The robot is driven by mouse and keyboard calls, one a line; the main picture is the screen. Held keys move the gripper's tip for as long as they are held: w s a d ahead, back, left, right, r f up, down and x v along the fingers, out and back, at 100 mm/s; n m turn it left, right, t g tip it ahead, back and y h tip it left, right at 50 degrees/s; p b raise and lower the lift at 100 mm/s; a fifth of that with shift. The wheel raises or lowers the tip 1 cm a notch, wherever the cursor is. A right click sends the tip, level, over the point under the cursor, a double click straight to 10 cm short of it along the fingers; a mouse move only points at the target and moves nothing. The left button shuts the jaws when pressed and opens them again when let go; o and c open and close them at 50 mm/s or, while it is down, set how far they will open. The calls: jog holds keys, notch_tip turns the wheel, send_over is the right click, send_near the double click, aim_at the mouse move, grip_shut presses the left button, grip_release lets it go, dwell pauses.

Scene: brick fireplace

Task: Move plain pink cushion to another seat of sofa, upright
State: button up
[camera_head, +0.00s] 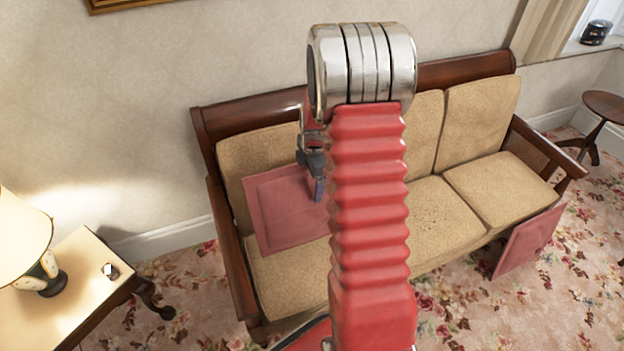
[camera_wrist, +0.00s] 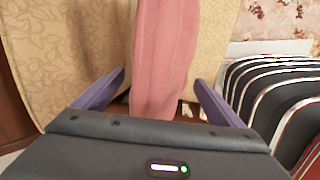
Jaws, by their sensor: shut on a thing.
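A plain pink cushion (camera_head: 282,222) is at the left seat of the wooden sofa (camera_head: 275,277), in front of the left back cushion. It stands on edge, its face towards the body camera; its right part is hidden behind my arm. My gripper (camera_head: 318,188) is shut on the cushion near its upper right part. In the wrist view the pink cushion (camera_wrist: 164,55) runs as a thick strip between the purple fingers of my gripper (camera_wrist: 158,88). Whether its lower edge touches the seat is unclear.
A second pink cushion (camera_head: 527,243) leans at the sofa's front right, low by the floor. The sofa's middle and right seats (camera_head: 500,190) look bare. A side table (camera_head: 75,285) with a lamp (camera_head: 25,245) stands left; a small round table (camera_head: 606,108) stands right.

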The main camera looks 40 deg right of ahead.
jog(key=w+d+f+g, duration=0.1)
jog(key=w+d+f, duration=0.1)
jog(key=w+f, duration=0.4)
jog(key=shift+w+f+g, duration=0.2)
jog(key=shift+w+g, duration=0.2)
jog(key=shift+w, duration=0.7)
jog(key=shift+w+d, duration=0.1)
dwell(0.4)
jog(key=shift+w+d+f, duration=0.1)
jog(key=shift+w+d, duration=0.05)
jog(key=shift+w, duration=0.5)
jog(key=shift+w+d+f, duration=0.15)
jog(key=shift+w+d, duration=0.05)
jog(key=shift+w, duration=0.45)
jog(key=shift+w+d+f, duration=0.1)
jog(key=shift+w+d, duration=0.05)
jog(key=shift+w, duration=0.5)
jog(key=shift+w+f, duration=0.1)
jog(key=shift+w, duration=0.3)
jog(key=shift+c, duration=0.9)
